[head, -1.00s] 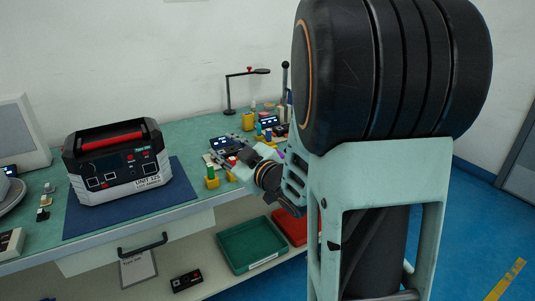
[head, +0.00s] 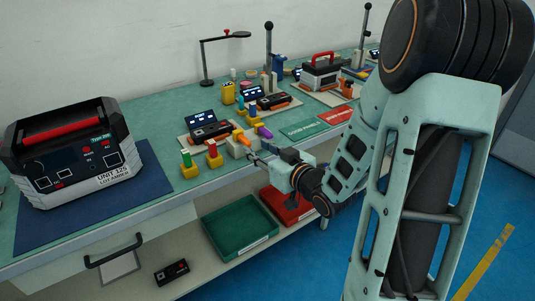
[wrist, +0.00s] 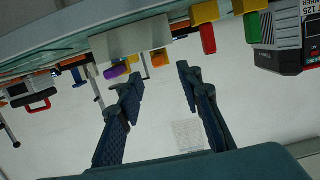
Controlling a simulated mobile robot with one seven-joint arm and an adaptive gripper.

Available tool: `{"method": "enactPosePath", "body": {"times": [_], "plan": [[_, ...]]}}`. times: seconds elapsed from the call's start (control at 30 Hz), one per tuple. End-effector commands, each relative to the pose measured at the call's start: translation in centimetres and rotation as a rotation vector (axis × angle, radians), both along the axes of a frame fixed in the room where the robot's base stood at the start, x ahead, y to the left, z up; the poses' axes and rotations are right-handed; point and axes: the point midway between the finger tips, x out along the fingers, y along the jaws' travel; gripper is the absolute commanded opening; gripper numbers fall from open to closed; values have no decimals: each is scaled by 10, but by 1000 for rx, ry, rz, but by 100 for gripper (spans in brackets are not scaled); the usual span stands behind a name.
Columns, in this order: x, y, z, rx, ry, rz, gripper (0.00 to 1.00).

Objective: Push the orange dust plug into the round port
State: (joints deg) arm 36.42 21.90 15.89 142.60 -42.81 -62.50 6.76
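The orange plug (head: 242,138) stands at a pale block (head: 236,149) near the bench's front edge, with a purple plug (head: 263,131) beside it. In the wrist view, which appears upside down, the orange plug (wrist: 160,57) projects by the pale block (wrist: 130,38), close to the purple plug (wrist: 117,70). My gripper (wrist: 157,80) is open, with clear space between its two fingers; the orange plug shows beyond their tips, apart from them. In the head view my gripper (head: 256,158) is low in front of the block. I cannot make out the round port.
Yellow holders with a red plug (head: 213,149) and a green plug (head: 187,158) stand left of the block. A dark device (head: 210,131) lies behind. The large unit (head: 75,155) is on a blue mat at left. A green tray (head: 240,228) sits on the lower shelf.

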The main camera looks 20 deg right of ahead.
Motion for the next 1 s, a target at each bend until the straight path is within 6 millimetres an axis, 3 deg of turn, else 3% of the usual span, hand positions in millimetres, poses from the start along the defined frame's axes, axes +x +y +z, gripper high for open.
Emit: {"method": "enactPosePath", "body": {"times": [0.2,0.4,0.83,1.0], "plan": [[39,13,-9,2,-1,2,33],[62,20,-14,-1,0,0,33],[71,22,-15,-1,0,-2,33],[71,22,-15,-1,0,-2,14]]}}
